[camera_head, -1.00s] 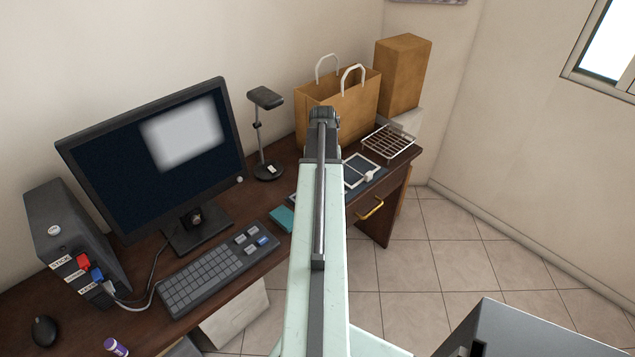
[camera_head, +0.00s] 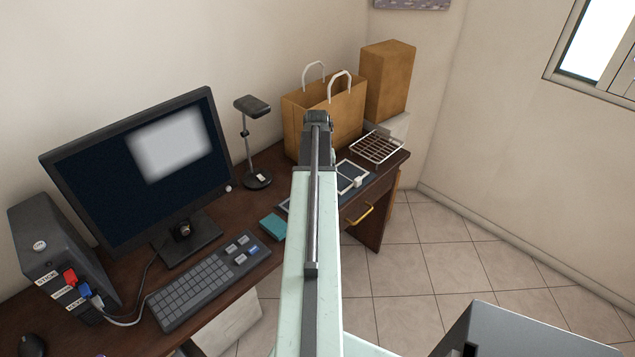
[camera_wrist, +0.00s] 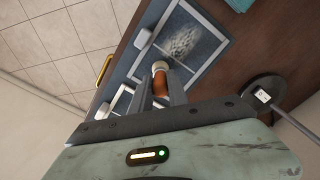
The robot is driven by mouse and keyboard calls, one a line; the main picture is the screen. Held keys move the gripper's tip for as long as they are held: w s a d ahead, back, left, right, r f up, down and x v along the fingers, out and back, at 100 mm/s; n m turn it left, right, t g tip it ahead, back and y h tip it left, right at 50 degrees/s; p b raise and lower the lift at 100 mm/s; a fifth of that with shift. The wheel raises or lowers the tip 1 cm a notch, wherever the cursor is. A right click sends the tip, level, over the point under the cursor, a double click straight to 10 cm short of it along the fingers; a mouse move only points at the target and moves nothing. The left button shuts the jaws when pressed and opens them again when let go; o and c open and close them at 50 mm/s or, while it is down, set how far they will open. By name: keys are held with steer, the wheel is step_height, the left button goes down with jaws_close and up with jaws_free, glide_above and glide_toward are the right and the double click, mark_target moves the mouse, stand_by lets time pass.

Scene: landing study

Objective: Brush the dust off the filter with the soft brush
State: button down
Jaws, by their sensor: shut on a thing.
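The filter (camera_wrist: 185,42) is a pale-framed panel with a grey dust patch, lying on a blue mat (camera_wrist: 150,17) in the wrist view. My gripper (camera_wrist: 160,88) is shut on the soft brush (camera_wrist: 160,68), which has an orange-brown handle and a pale collar. Its tan head points at the filter's lower left edge; I cannot tell whether it touches. In the head view my arm hides the gripper, the brush and most of the filter.
A second framed panel (camera_head: 352,174) with a small white piece lies beside the filter. A gold drawer handle (camera_head: 359,214) projects in front.

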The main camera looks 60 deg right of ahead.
steer(key=shift+w+a, duration=0.25)
steer(key=shift+a, duration=0.5)
steer(key=shift+w+a, duration=0.3)
steer(key=shift+a, duration=0.45)
steer(key=shift+w+a, duration=0.25)
steer(key=shift+a, duration=0.5)
steer(key=shift+a, duration=0.1)
steer(key=shift+w+a, duration=0.25)
steer(key=shift+a, duration=0.55)
steer(key=shift+w+a, duration=0.3)
steer(key=shift+a, duration=0.5)
steer(key=shift+w+a, duration=0.25)
steer(key=shift+a, duration=0.55)
step_height(320, 180, up, 7)
steer(key=p, duration=0.7)
steer(key=shift+d, duration=0.1)
